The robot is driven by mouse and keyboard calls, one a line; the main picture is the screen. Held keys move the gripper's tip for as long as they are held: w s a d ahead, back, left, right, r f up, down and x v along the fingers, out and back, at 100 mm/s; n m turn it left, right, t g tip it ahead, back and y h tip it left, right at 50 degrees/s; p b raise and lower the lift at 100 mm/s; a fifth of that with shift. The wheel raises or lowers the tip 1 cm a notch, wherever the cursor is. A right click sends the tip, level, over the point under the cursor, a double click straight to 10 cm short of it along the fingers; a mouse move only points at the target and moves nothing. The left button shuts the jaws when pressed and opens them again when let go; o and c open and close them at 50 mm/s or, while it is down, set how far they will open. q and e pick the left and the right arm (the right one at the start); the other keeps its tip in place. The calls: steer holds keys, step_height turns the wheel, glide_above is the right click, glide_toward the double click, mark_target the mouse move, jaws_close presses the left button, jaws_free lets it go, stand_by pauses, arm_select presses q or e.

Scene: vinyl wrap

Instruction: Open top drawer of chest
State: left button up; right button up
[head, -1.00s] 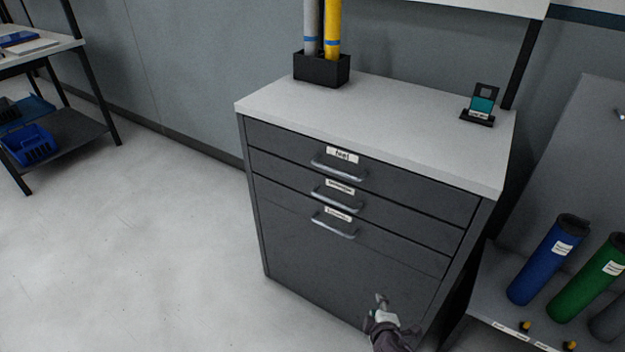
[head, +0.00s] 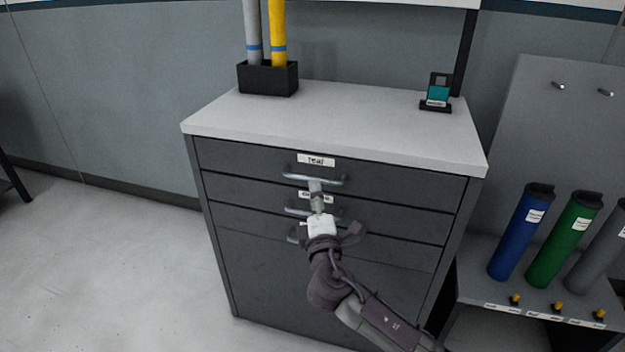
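The dark grey chest (head: 300,287) stands against the wall with a light top and stacked drawers. Its top drawer (head: 410,190) is closed flush and has a white label (head: 316,160) and a horizontal silver handle (head: 331,181). My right gripper (head: 316,187) is in front of the chest, with its tip at the middle of the top handle. I cannot tell whether it touches the handle or whether its fingers are apart. My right arm partly hides the second drawer's label and the lower handles. My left gripper is not in view.
On the chest top (head: 350,120) are a black holder (head: 267,79) with grey and yellow tubes and a small teal item on a stand (head: 437,92). At right, a shelf (head: 540,296) holds blue (head: 521,232), green (head: 564,240) and grey rolls. Floor at left is clear.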

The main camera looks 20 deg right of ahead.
mark_target(313, 179)
steer(key=x, duration=0.5)
steer(key=shift+w+d, duration=0.1)
steer(key=shift+w, duration=0.25)
jaws_close()
